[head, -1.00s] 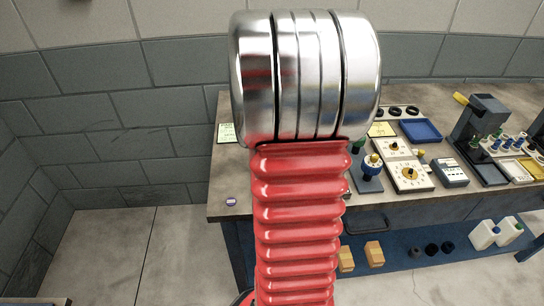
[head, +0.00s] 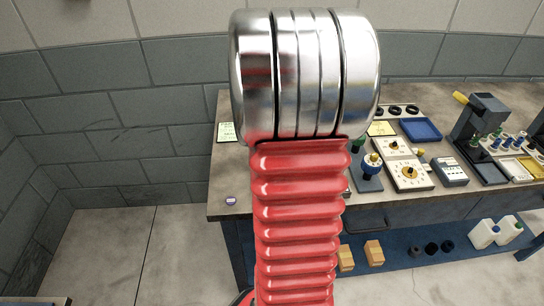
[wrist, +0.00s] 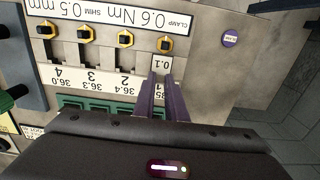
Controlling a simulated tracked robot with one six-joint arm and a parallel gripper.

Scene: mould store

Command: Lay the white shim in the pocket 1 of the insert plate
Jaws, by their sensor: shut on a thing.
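In the wrist view my gripper (wrist: 161,78) has two purple fingers shut on a small white shim (wrist: 161,63) printed "0.1". In the head view my own arm hides the gripper, shim and plate.
A purple-and-white round disc (wrist: 230,40) lies on bare bench to the right of the plate. Green blocks (wrist: 100,103) line the plate's near side. Dials (head: 409,174), a blue tray (head: 421,130) and a press (head: 478,130) stand farther right on the bench (head: 225,175).

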